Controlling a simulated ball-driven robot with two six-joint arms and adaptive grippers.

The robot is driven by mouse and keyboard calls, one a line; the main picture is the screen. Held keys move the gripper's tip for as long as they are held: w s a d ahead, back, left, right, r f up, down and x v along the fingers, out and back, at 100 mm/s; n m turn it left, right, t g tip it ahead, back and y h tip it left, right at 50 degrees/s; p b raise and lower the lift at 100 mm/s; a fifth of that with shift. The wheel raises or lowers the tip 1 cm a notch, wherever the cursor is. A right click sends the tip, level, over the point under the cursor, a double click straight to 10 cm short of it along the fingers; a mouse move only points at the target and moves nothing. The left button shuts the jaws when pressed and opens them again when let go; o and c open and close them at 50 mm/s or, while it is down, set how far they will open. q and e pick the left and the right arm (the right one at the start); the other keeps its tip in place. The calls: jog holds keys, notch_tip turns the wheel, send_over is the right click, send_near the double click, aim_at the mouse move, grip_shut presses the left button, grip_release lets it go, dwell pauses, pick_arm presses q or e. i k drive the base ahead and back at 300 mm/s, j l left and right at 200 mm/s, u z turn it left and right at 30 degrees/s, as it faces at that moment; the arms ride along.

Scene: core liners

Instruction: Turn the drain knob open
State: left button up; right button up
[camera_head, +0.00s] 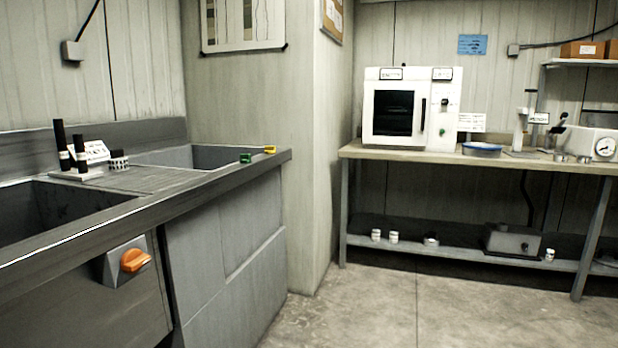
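An orange knob (134,260), which looks like the drain knob, sits on a grey mounting plate (112,268) on the front of the sink unit at the lower left. Its grip lies nearly level, tilted slightly up to the right. The sink counter (150,212) above it holds a near basin (70,205) at the left and a farther basin (205,156). The basin bottoms are mostly hidden. Neither of my grippers shows in the head view, and nothing touches the knob.
Dark cylinders (60,145) stand on a small base between the basins. Green (245,158) and yellow (270,149) pieces sit at the counter's far end. A workbench (400,152) with a white oven (411,108) stands at the back right. The concrete floor (400,310) ahead is clear.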

aim_at(268, 149)
jog(key=i+l+u, duration=0.5)
jog(key=i, duration=0.2)
jog(key=i+l+u, duration=0.15)
jog(key=u, duration=0.3)
jog(key=i+l+u, duration=0.25)
jog(key=u, duration=0.2)
